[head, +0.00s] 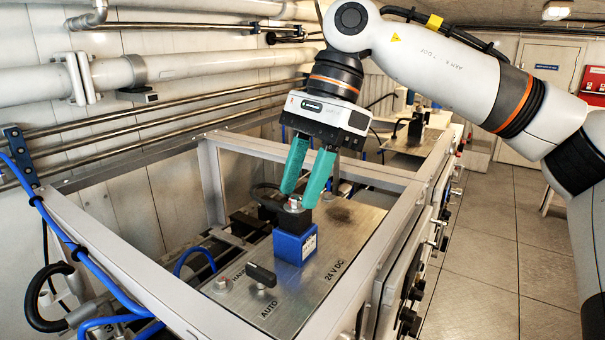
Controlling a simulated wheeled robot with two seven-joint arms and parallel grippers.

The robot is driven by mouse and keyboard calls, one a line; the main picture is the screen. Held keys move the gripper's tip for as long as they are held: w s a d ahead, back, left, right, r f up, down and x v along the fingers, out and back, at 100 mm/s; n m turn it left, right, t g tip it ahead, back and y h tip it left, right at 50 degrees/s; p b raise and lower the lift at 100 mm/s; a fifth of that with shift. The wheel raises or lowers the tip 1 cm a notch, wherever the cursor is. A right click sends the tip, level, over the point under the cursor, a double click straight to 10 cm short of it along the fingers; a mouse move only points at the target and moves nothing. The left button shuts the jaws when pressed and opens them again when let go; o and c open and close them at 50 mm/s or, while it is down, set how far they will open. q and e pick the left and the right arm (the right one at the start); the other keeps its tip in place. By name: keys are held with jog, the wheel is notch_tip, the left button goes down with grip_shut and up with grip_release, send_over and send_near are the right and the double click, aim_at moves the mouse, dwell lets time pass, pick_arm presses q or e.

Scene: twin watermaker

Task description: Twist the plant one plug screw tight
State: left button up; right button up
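The plant one plug appears to be the black connector (288,217) standing on a blue block (295,245) on the metal panel. A small light screw head (294,204) shows on its top. My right gripper (298,200) reaches down from above, its two teal fingers at the top of the plug. A narrow gap shows between the fingers, with the screw head at their tips. I cannot tell whether the fingers press on the screw or only stand around it. My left gripper is out of view.
A grey metal frame (215,180) surrounds the panel (330,240), which is marked 24 V DC and AUTO. A black lever (262,275) stands in front of the plug. Blue hoses (85,260) run at left, pipes (200,65) along the wall. Floor (480,250) is clear at right.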

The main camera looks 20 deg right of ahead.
jog(key=shift+w+f, duration=0.1)
jog(key=shift+f, duration=0.05)
grip_shut()
